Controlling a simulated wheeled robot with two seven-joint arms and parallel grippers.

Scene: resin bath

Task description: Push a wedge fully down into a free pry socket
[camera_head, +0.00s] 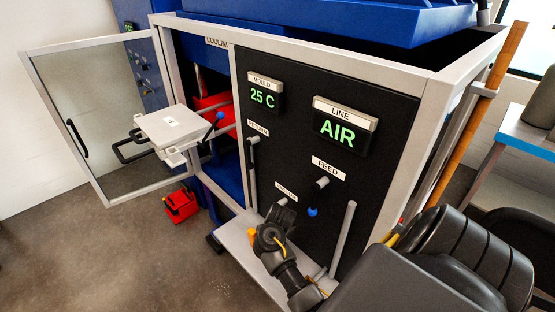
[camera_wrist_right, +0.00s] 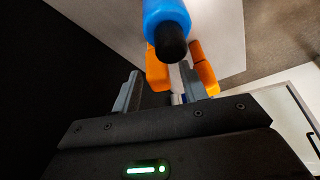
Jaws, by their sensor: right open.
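My right gripper (camera_head: 272,222) is open over the light ledge at the foot of the black panel. In the right wrist view its two grey fingers (camera_wrist_right: 160,80) stand apart. Two orange pieces, perhaps wedges, show just past the fingers: a left one (camera_wrist_right: 157,70) and a right one (camera_wrist_right: 204,72). I cannot tell whether they lie between the fingers or beyond them. A grey block with a black handle (camera_head: 172,126) sits out at the open doorway. No pry socket can be made out. My left gripper is not in view.
A blue rod with a black end (camera_wrist_right: 166,25) looms close to the right gripper. The panel has knobs and a grey upright rod (camera_head: 342,240). The glass door (camera_head: 95,110) stands open at left. A red box (camera_head: 181,205) is on the open floor.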

